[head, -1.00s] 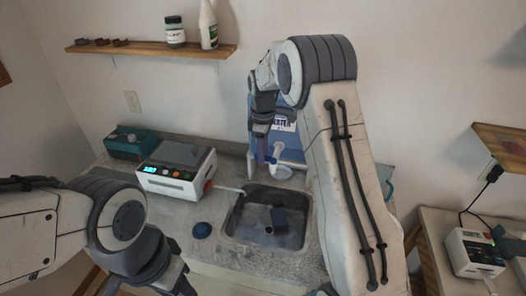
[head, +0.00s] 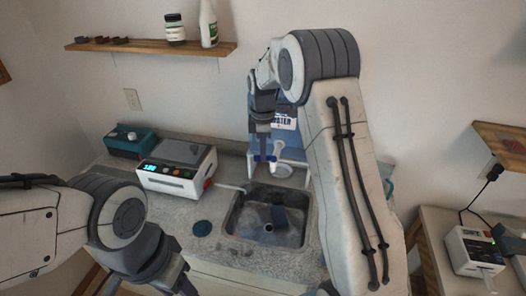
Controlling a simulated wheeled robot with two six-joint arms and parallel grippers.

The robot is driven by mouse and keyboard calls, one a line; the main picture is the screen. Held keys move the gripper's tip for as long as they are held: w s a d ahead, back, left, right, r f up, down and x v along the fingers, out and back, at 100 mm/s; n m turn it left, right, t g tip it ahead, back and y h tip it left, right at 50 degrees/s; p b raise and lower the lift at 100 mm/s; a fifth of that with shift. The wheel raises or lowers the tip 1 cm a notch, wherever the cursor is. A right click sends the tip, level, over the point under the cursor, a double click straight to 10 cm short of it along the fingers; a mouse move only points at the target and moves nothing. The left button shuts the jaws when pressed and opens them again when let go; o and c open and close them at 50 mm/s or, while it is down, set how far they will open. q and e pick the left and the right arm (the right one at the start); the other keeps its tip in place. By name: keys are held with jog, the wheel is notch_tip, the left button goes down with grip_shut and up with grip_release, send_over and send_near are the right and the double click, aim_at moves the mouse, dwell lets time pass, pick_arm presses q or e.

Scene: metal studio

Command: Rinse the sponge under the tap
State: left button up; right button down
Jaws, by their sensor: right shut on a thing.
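My right gripper (head: 264,157) points down behind the sink, in front of the blue appliance. It is shut on a small bluish thing (head: 270,159), too small to identify, close beside a white upright part (head: 278,148). A white spout-like bar (head: 230,187) reaches over the left rim of the sink (head: 235,213).
A white device (head: 172,180) with a lit display and a teal box (head: 128,138) stand left on the counter. A blue appliance (head: 285,138) stands behind. My right arm hides the counter's right part.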

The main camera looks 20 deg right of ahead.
jog(key=shift+s+a+n, duration=0.1)
jog(key=shift+s+n, duration=0.1)
jog(key=shift+n, duration=0.55)
jog(key=shift+s+n, duration=0.15)
jog(key=shift+n, duration=0.6)
jog(key=c, duration=0.9)
grip_release()
notch_tip(320, 180, up, 11)
jog(key=b, duration=0.2)
jog(key=shift+f, duration=0.2)
jog(key=shift+s+a, duration=0.1)
